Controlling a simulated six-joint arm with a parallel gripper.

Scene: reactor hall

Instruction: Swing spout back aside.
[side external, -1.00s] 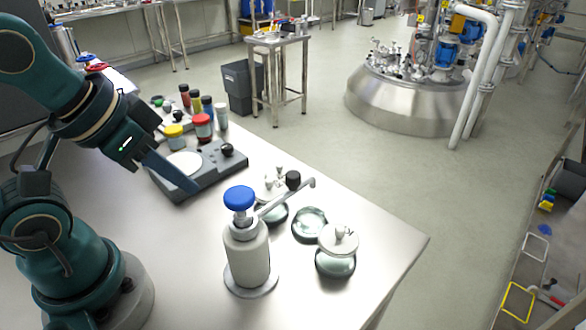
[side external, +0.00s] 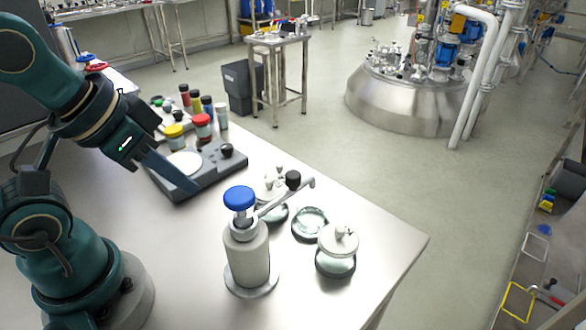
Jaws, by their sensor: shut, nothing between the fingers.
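A grey dispenser bottle (side external: 248,258) with a blue round knob (side external: 239,198) stands upright on the steel table. Its thin metal spout (side external: 285,200) points to the upper right, with a black knob (side external: 293,180) near its outer end. The spout's outer end reaches over or just behind a glass dish (side external: 310,222); which one I cannot tell. My gripper (side external: 190,187) is shut and empty, apart from the dispenser, to its upper left. Its narrow tip is over the grey balance-like device.
The grey device (side external: 205,165) has a round white plate. Several coloured-cap jars (side external: 202,125) stand behind it. A lidded glass jar (side external: 337,252) stands right of the dispenser, near the table edge. The table (side external: 190,285) is clear left of the dispenser.

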